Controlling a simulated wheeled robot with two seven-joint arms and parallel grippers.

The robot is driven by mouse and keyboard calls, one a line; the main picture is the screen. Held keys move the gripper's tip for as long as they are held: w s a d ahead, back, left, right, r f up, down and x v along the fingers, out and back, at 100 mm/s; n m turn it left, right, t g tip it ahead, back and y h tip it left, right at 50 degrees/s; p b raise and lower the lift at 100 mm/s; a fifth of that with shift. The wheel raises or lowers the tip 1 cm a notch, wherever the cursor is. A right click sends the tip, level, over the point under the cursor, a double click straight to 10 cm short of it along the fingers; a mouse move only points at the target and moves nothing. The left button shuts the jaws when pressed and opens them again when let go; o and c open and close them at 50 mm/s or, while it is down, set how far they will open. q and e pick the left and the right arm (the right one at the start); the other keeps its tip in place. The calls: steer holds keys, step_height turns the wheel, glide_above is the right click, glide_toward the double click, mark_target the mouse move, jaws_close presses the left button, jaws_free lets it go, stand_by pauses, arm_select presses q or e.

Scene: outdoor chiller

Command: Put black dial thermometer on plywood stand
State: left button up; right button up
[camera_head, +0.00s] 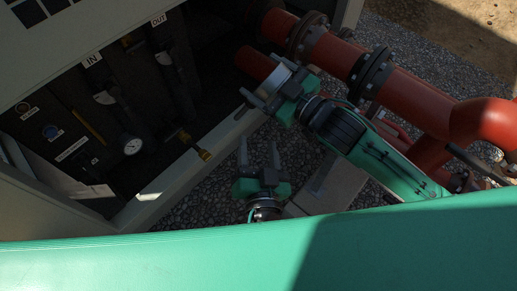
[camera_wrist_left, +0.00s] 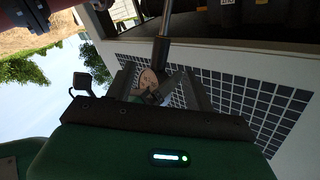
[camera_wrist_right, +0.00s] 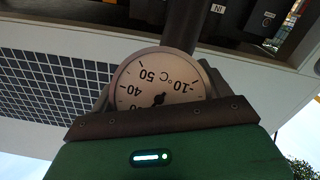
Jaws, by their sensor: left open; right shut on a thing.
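My right gripper (camera_head: 262,88) is shut on a dial thermometer (camera_wrist_right: 160,82), beside the chiller's front sill. The thermometer has a round pale face with black numbers and a dark stem, which points up in the right wrist view. In the head view a pale round part (camera_head: 274,77) shows between the fingers. My left gripper (camera_head: 259,153) is open, lower down over the gravel. In the left wrist view a rod with a black collar (camera_wrist_left: 161,50) and a pale round piece show near its fingers; I cannot tell their distance. No plywood stand can be made out for certain.
Another dial gauge (camera_head: 132,146) sits inside the open chiller cabinet, near dark pipes and a brass valve (camera_head: 203,154). Large red pipes (camera_head: 410,100) run behind my right arm. A beige block (camera_head: 334,187) stands on the gravel right of my left gripper.

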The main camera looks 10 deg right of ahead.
mark_target(254, 107)
arm_select(q)
steer(key=w, duration=1.1)
steer(key=shift+w+d, duration=0.2)
steer(key=shift+w, duration=0.2)
steer(key=c, duration=1.1)
jaws_close()
arm_select(e)
steer(key=o, duration=1.1)
steer(key=shift+o, duration=0.2)
